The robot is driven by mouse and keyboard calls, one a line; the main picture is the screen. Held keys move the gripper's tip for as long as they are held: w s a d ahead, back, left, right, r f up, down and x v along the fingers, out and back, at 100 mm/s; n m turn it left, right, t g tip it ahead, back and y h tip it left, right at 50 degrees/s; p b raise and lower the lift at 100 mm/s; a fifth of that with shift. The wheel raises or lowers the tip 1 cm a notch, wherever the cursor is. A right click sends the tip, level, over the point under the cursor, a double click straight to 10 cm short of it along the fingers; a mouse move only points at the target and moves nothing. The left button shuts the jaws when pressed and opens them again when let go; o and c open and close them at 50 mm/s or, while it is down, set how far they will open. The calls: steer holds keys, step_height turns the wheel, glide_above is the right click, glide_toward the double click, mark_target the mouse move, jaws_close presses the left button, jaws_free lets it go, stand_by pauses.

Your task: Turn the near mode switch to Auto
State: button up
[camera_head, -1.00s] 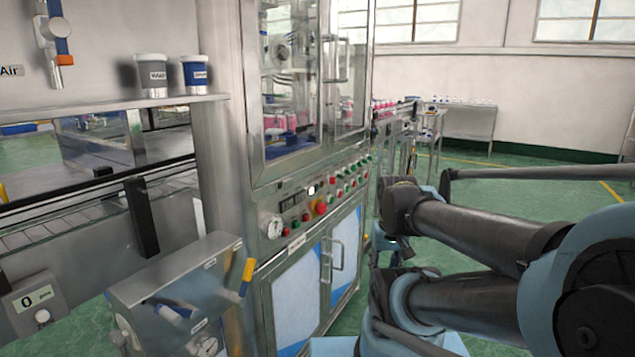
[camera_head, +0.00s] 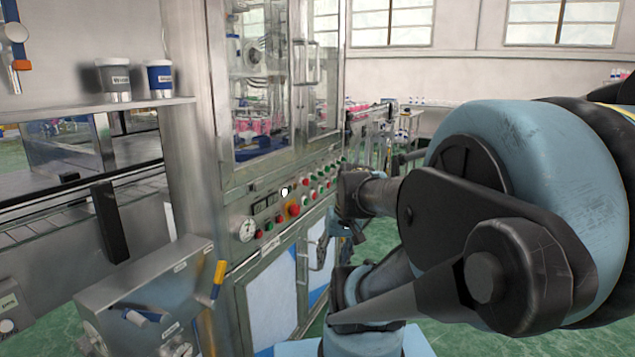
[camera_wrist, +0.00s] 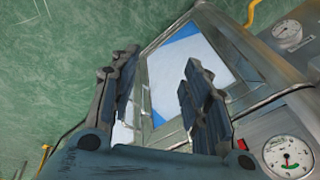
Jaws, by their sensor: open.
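The control panel (camera_head: 290,208) on the front of the metal cabinet carries a gauge and rows of red and green buttons. A small white-topped control (camera_head: 284,192) sits above the large red button. I cannot tell which control is the near mode switch or read its setting. My gripper (camera_wrist: 160,72) is open and empty in the wrist view, its two dark fingers apart over the cabinet's white and blue door (camera_wrist: 190,72). In the head view, my gripper (camera_head: 336,232) is small and partly hidden, in front of the cabinet at the panel's right end, apart from the small white-topped control.
A round gauge (camera_head: 243,230) is at the panel's left end. A steel box with a yellow handle (camera_head: 218,278) juts out at the lower left. Door handles (camera_head: 302,262) stick out below the panel. Two lidded pots (camera_head: 160,80) stand on the shelf.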

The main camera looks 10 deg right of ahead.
steer(key=w+a+r+m+t+y, duration=0.15)
steer(key=w+r+y, duration=0.3)
steer(key=w, duration=0.65)
steer(key=t+y, duration=0.7)
steer(key=y, duration=0.1)
glide_toward(314, 178)
steer(key=x, duration=0.8)
steer(key=shift+w, duration=0.45)
steer(key=shift+d+f+n, duration=0.1)
steer(key=shift+n, duration=0.15)
steer(key=shift+c, duration=0.5)
jaws_close()
